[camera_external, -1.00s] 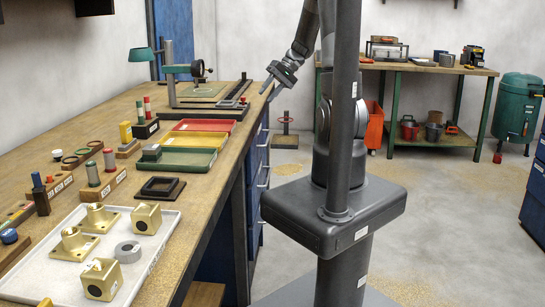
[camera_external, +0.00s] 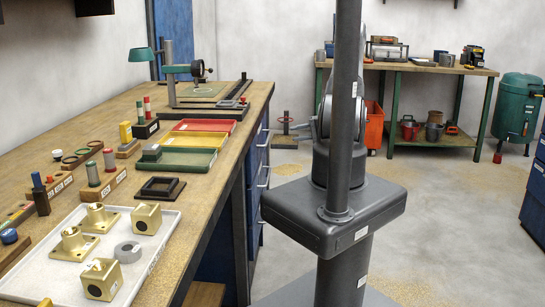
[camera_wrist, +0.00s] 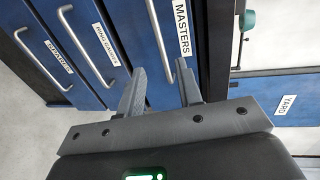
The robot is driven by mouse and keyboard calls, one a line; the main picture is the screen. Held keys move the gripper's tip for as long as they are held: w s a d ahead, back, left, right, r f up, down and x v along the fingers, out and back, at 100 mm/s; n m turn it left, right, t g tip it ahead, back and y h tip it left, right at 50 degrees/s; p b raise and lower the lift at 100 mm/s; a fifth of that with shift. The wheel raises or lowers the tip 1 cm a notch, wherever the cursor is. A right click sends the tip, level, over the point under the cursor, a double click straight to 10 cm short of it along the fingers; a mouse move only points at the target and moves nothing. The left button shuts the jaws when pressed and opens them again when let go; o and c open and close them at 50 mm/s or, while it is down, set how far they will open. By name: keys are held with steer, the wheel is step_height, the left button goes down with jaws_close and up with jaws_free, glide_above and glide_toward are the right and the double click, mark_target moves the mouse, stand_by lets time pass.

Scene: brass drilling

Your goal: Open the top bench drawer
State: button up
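The bench drawers are blue and look shut in the wrist view. The top drawer, labelled MASTERS (camera_wrist: 183,28), lies nearest the dark bench edge, which is at the right in this turned picture. Its silver bar handle (camera_wrist: 159,38) runs down towards my gripper (camera_wrist: 160,70). My gripper is open and empty, its two grey fingers on either side of the handle's lower end. I cannot tell whether they reach around the bar. In the external view the drawer stack (camera_external: 257,165) shows edge-on at the bench's right side, and my column hides most of the arm.
Lower drawers with their handles (camera_wrist: 93,45) lie to the left in the wrist view. The workbench (camera_external: 205,195) carries trays, gauges and brass parts. Open floor (camera_external: 285,185) lies beside the drawers. An orange bin (camera_external: 374,125) and a back bench (camera_external: 420,68) stand beyond.

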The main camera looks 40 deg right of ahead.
steer(key=x, duration=1)
steer(key=shift+w+a, duration=0.25)
steer(key=shift+w, duration=0.05)
steer(key=shift+f, duration=0.1)
steer(key=shift+c, duration=0.5)
jaws_close()
